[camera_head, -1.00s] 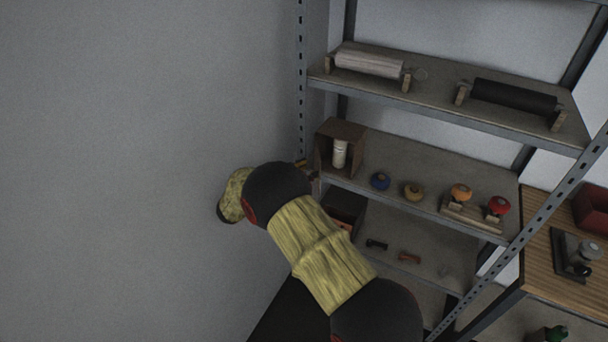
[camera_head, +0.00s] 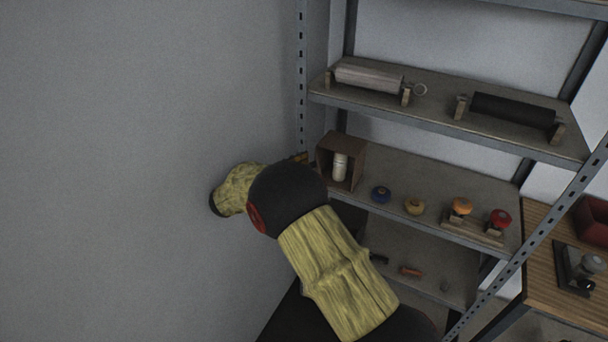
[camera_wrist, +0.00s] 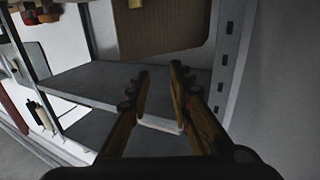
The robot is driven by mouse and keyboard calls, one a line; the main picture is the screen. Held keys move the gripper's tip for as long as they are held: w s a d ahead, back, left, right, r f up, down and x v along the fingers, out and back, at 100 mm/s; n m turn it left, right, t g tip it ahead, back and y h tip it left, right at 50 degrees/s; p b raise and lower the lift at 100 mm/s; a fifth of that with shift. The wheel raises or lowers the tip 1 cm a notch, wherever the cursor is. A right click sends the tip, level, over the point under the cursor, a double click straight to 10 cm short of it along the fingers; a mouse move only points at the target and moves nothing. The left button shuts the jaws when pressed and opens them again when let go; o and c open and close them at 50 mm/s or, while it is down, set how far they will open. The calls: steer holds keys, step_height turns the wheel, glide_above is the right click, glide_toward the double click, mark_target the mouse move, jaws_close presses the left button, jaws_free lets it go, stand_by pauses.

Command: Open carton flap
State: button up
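The brown carton (camera_head: 356,148) stands at the left end of the middle shelf, its front open, with a white cylinder (camera_head: 339,167) inside. In the wrist view a brown cardboard panel (camera_wrist: 165,28) of the carton fills the top middle. My gripper (camera_wrist: 161,70) points toward this panel, just below its lower edge in the picture. Its two fingers are apart with a narrow empty gap. In the head view the gripper is mostly hidden behind my arm, with only a brownish bit showing at the carton's left edge. I cannot tell whether a fingertip touches the carton.
A perforated metal post (camera_head: 301,75) stands close to the carton's left side. Rollers (camera_head: 368,78) lie on the shelf above. Bare wall is left.

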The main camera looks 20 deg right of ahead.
steer(key=shift+r, duration=0.55)
